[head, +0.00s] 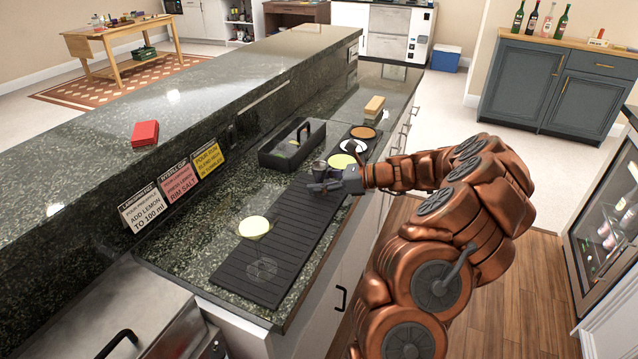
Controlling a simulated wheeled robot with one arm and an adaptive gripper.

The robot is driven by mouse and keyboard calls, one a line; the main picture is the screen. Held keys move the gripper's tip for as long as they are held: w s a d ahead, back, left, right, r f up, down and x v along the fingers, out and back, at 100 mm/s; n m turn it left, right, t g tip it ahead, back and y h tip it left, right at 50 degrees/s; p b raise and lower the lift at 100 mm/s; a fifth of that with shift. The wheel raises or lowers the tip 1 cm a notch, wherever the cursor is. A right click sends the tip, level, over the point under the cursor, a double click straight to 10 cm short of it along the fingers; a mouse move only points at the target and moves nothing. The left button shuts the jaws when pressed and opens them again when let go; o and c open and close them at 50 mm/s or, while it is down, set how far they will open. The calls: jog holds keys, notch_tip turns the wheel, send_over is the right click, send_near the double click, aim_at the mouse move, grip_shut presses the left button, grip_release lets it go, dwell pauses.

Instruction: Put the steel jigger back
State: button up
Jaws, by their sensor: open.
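My gripper (322,184) is low over the long black bar mat (265,255), its fingers pointing left, and it is open. A small grey metal cup shape (319,165), which looks like the steel jigger, shows right at the fingers. My fingers hide its lower part, and I cannot tell whether they touch it. A black open caddy with a handle (275,158) stands just behind, against the raised bar.
A tan block (374,106) is farther back. Three sign cards (178,182) line the bar wall; a red box (145,133) sits above.

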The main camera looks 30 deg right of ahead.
jog(key=b+v, duration=0.1)
jog(key=v, duration=1.1)
jog(key=shift+b, duration=0.3)
jog(key=shift+r, duration=0.1)
